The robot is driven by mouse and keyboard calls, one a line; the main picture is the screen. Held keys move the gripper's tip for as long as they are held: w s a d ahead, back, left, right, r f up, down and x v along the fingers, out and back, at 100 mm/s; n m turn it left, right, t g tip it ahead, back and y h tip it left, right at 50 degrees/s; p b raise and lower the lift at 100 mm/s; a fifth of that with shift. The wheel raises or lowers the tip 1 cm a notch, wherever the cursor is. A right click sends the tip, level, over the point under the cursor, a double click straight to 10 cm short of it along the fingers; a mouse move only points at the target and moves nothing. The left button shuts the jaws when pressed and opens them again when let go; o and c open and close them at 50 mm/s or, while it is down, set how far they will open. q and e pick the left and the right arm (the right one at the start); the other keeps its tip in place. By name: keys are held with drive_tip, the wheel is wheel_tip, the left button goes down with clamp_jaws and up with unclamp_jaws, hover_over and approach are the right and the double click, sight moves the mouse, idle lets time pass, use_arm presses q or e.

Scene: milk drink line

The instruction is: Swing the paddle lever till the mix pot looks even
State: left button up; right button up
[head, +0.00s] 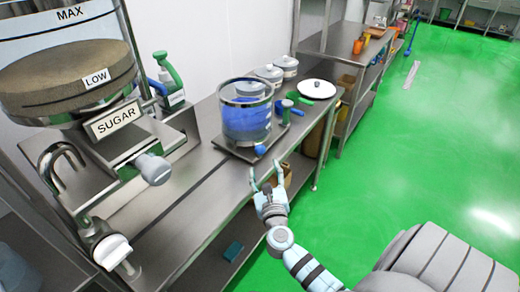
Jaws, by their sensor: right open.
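The mix pot (236,122) is a clear cylinder with dark rims on a metal base on the steel counter. Its contents look blue, and I cannot tell at this size whether they are even. A blue knob (261,150) sits low at the pot's front, and a green-handled part (286,110) stands at its right side. I cannot tell for sure which is the paddle lever. My right gripper (266,175) is open and empty at the counter's front edge, below and apart from the pot. My left gripper is out of view.
A sugar hopper (118,123) with a grey-knobbed mechanism fills the left. Behind the pot are white lidded jars (285,66) and a round white lid (317,88). A lower shelf holds a teal block (233,251).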

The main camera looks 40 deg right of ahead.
sight(261, 153)
drive_tip(key=b+x, duration=0.1)
drive_tip(key=x, duration=0.9)
drive_tip(key=shift+w+d+f+b, duration=0.1)
drive_tip(key=shift+w+d+b, duration=0.05)
drive_tip(key=shift+w+b, duration=0.15)
drive_tip(key=shift+s, duration=0.1)
clamp_jaws()
